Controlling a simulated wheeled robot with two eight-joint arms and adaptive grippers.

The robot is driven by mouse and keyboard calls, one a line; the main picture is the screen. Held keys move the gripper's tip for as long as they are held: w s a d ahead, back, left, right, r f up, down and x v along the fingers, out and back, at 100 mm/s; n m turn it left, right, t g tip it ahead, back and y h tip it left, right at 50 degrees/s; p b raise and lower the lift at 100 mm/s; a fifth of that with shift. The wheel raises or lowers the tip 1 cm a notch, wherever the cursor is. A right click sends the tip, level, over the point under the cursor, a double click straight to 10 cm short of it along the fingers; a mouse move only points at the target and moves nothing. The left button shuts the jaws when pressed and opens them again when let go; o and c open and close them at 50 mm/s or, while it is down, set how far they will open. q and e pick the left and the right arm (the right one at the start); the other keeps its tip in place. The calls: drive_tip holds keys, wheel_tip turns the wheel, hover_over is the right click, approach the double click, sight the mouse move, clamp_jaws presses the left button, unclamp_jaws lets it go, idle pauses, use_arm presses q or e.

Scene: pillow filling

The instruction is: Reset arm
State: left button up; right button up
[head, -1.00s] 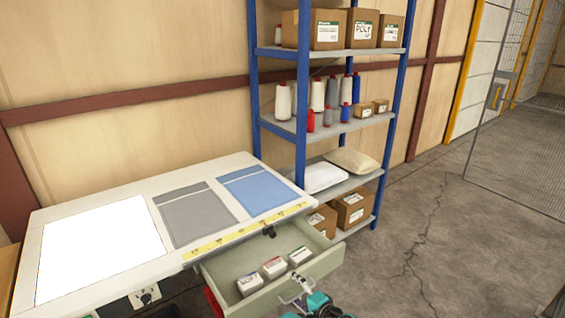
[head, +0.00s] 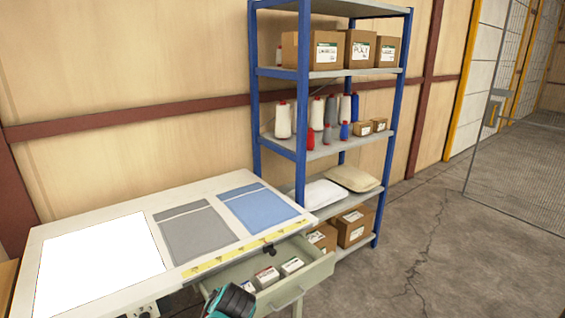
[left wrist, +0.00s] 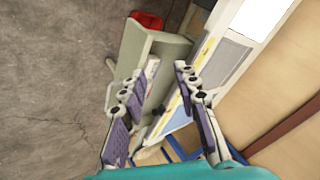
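My left gripper (left wrist: 157,84) is open and empty in the left wrist view, its two purple-padded fingers spread apart. The pale green drawer (left wrist: 155,48) lies beyond the fingers. In the head view the drawer (head: 322,272) stands pulled out under the worktable, with its handle (head: 288,299) at the lower edge. A teal and black part of my arm (head: 232,303) shows to the left of the handle; its fingers are not visible there. No right gripper can be made out.
The worktable (head: 185,274) carries a white panel (head: 100,268), a grey fabric piece (head: 192,235) and a blue one (head: 262,210). Small boxes (head: 267,276) lie in the drawer. A blue-framed shelf (head: 301,130) stands behind. Open floor (head: 440,260) lies right.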

use_arm(q)
drive_tip(key=s+a+n+h, duration=0.2)
drive_tip(key=s+n+h, duration=0.1)
drive_tip(key=s, duration=1.4)
drive_tip(key=shift+f+n+h, duration=0.3)
drive_tip(key=shift+f+n, duration=0.1)
drive_tip(key=shift+n, duration=0.4)
